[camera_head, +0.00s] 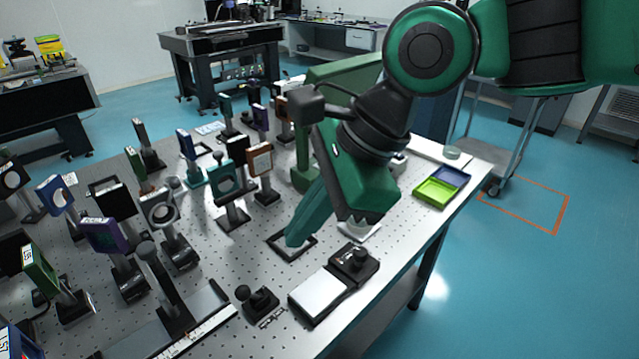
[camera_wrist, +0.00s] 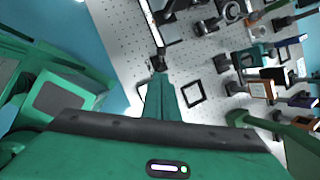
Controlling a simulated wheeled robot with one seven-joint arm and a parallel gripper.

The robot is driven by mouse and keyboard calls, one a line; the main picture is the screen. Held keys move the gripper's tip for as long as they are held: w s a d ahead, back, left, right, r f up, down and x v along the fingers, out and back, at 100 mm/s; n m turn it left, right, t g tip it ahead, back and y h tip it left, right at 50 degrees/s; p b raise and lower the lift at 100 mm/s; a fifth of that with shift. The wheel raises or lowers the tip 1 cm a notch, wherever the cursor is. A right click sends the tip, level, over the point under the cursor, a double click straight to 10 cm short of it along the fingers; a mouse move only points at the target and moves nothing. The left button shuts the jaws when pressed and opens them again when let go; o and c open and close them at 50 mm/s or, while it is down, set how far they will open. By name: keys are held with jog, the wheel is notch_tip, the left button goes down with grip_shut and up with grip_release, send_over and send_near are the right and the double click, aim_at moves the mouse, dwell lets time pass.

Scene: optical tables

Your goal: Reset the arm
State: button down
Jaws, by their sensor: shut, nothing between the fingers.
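My green and black arm reaches in from the upper right of the head view over the optical table (camera_head: 250,285). My gripper (camera_head: 292,240) points down and to the left, with its green fingers together and nothing between them. The fingertips are above a flat black square frame (camera_head: 305,243) on the table; I cannot tell the exact height. In the wrist view the closed gripper (camera_wrist: 160,78) shows as one green bar pointing up at the perforated table top, with the black frame (camera_wrist: 194,93) just right of it.
Several upright optic mounts (camera_head: 120,240) crowd the table's left and middle. A black box with a light top (camera_head: 318,294) and a small black knob piece (camera_head: 258,300) stand near the front edge. A green and blue tray (camera_head: 437,190) is at the right edge, with open floor beyond.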

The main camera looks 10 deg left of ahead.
jog(key=w+d+f+n+t+h, duration=0.1)
jog(key=w+d+f, duration=0.15)
jog(key=d, duration=0.65)
jog(key=w+d+f+n+h, duration=0.1)
jog(key=w+d, duration=0.3)
jog(key=d, duration=0.4)
jog(key=w+d+f+n+t+h, duration=0.1)
jog(key=w+d+f+h, duration=0.15)
jog(key=d, duration=0.65)
jog(key=s+d+f+n, duration=0.1)
jog(key=s+d+f, duration=0.1)
jog(key=s+d, duration=0.2)
jog(key=s+d+f+n+g, duration=0.1)
jog(key=s+d, duration=0.4)
jog(key=d, duration=0.5)
jog(key=s+d+f+n+g, duration=0.1)
jog(key=s+d+f, duration=0.2)
jog(key=d, duration=0.5)
jog(key=shift+s+f+n+h, duration=0.15)
jog(key=shift+s+n+h, duration=0.25)
jog(key=shift+s, duration=0.4)
jog(key=shift+d, duration=0.1)
